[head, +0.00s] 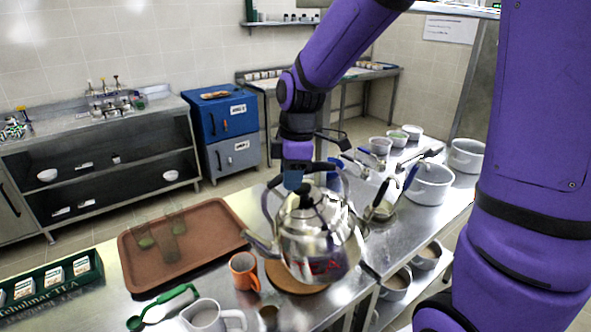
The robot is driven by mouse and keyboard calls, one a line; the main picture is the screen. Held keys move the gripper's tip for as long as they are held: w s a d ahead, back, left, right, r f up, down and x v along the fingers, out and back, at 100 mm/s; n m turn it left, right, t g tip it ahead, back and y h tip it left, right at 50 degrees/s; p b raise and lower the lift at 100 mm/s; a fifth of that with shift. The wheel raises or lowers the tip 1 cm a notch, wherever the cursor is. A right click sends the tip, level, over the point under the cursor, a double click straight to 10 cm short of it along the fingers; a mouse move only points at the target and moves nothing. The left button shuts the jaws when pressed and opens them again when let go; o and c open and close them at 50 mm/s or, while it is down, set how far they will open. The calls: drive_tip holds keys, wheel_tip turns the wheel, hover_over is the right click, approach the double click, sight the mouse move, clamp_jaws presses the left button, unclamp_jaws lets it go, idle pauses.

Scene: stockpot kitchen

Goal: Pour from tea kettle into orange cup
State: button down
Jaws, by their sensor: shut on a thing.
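The tea kettle (318,243) is a shiny steel pot with a dark lid knob, a handle over the top and red lettering low on its side. My gripper (297,182) is above it, shut on its handle; the fingertips are partly hidden. The kettle looks upright, over or on a round wooden board (283,280); I cannot tell if it touches the board. Its spout (258,243) points left, above and near the rim of the orange cup (244,271). The orange cup stands upright on the steel counter, left of the kettle, with its handle to the right.
A brown tray (210,215) with several glasses lies left of the kettle. A white pitcher (205,316), a green scoop (165,305) and a tea box (50,290) are in front. Pots (430,185) and bowls stand to the right.

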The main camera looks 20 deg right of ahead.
sight(271, 184)
drive_tip(key=shift+w+a+f+h, duration=0.15)
drive_tip(key=shift+a+f+h, duration=0.25)
drive_tip(key=shift+a+f, duration=0.15)
drive_tip(key=shift+w+a+f+g+h, duration=0.2)
drive_tip(key=shift+a+h, duration=0.4)
drive_tip(key=shift+a, duration=0.2)
drive_tip(key=shift+w+a+f+g+h, duration=0.1)
drive_tip(key=shift+a+f+h, duration=0.1)
drive_tip(key=shift+a+h, duration=0.5)
drive_tip(key=shift+d, duration=0.1)
drive_tip(key=shift+a+f, duration=0.2)
drive_tip(key=shift+f, duration=0.15)
idle(0.7)
drive_tip(key=shift+w+a+r+h, duration=0.2)
drive_tip(key=shift+a+h, duration=0.1)
drive_tip(key=shift+a, duration=0.2)
drive_tip(key=shift+w+a+r+h, duration=0.15)
drive_tip(key=shift+a+h, duration=0.15)
drive_tip(key=shift+a, duration=0.2)
idle(3.8)
